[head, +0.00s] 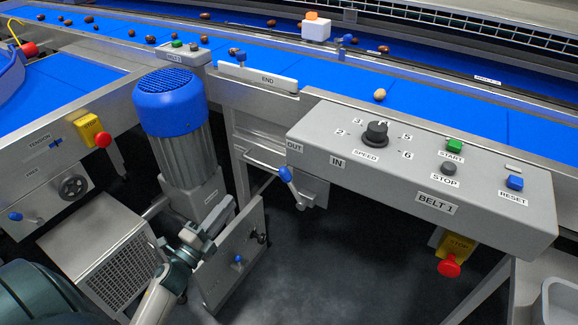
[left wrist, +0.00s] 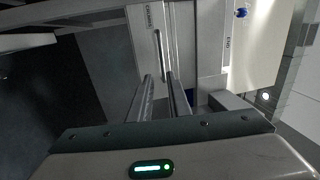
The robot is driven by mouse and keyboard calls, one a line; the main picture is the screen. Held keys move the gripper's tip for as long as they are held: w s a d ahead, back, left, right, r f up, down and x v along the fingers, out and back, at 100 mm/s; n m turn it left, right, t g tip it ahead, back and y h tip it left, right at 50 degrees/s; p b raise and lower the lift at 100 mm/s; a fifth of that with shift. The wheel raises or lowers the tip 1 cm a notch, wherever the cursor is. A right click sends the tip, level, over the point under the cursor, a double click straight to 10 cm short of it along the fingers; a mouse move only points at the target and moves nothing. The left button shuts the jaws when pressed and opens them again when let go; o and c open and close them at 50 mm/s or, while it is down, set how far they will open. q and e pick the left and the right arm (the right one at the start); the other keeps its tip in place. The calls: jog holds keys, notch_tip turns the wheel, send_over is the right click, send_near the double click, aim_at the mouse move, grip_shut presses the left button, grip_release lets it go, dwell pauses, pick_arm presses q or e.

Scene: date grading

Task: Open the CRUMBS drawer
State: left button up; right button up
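The CRUMBS drawer (left wrist: 146,38) has a pale front in the left wrist view, with its label turned sideways and a long thin bar handle (left wrist: 157,48). In the head view, what looks like the same handle (head: 263,161) sits below the END plate. My left gripper (left wrist: 160,84) points at the drawer front. Its two fingers are apart, with the near end of the handle showing between the tips; contact cannot be told. In the head view the left gripper (head: 219,214) is beside the motor, its fingertips hard to make out. My right gripper is not in view.
A blue-capped motor (head: 175,120) stands left of the drawer. A grey plate (head: 235,262) stands low, near my wrist. Dark floor (head: 340,260) is clear in front.

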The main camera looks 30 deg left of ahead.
aim_at(260, 162)
pick_arm(q)
jog(key=shift+r, duration=0.2)
jog(key=shift+w, duration=0.2)
jog(key=w+r, duration=0.1)
jog(key=w, duration=0.4)
jog(key=w+d+r, duration=0.1)
jog(key=w, duration=0.5)
jog(key=w+r+p, duration=0.1)
jog(key=w, duration=0.4)
jog(key=shift+w+d, duration=0.2)
jog(key=shift+w, duration=0.2)
grip_shut()
